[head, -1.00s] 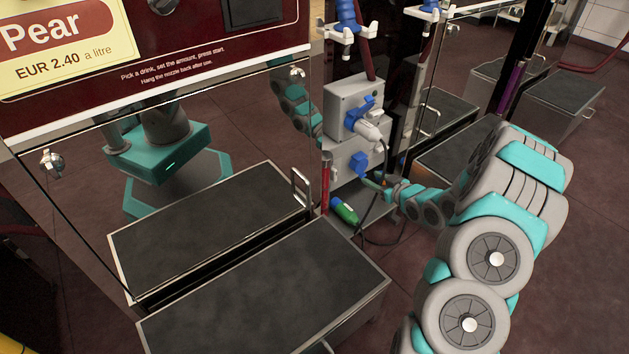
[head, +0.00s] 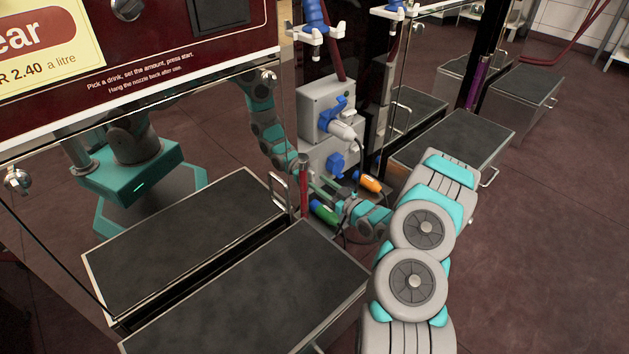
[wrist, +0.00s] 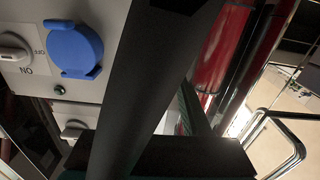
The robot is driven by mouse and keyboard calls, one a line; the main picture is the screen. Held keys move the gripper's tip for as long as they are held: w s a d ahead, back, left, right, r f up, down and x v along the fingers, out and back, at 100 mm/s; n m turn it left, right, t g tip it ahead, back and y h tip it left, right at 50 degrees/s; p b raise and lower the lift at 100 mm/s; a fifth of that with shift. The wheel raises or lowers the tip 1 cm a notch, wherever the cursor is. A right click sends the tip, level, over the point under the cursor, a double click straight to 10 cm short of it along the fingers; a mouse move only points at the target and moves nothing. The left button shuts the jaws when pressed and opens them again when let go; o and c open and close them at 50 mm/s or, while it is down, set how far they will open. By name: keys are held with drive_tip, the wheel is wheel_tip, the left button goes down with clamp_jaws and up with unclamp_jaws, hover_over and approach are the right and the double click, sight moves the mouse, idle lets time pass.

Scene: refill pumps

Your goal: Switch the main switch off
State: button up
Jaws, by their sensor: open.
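A grey electrical box (head: 326,105) with a blue socket and a plugged-in grey plug (head: 345,131) hangs on the post, above a second grey box (head: 316,152) with a closed blue cap (head: 335,165). The wrist view shows a blue cap (wrist: 75,50) and, left of it, a pale rotary knob (wrist: 13,46) with upside-down "ON" lettering. Another pale knob (wrist: 72,130) is partly covered lower down. Which knob is the main switch, I cannot tell. My gripper (head: 318,185) is open and empty, just below the lower box beside a red post. A dark bar crosses the wrist view.
A green connector (head: 323,212) and an orange one (head: 369,182) with cables are close by my gripper. A metal handle (head: 281,190) and dark-topped step (head: 250,295) lie to the left. The glossy panel reflects my body. Open floor (head: 540,220) lies right.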

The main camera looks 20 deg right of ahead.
sight(311, 177)
drive_tip(key=shift+x, duration=1.45)
drive_tip(key=shift+c, duration=0.2)
clamp_jaws()
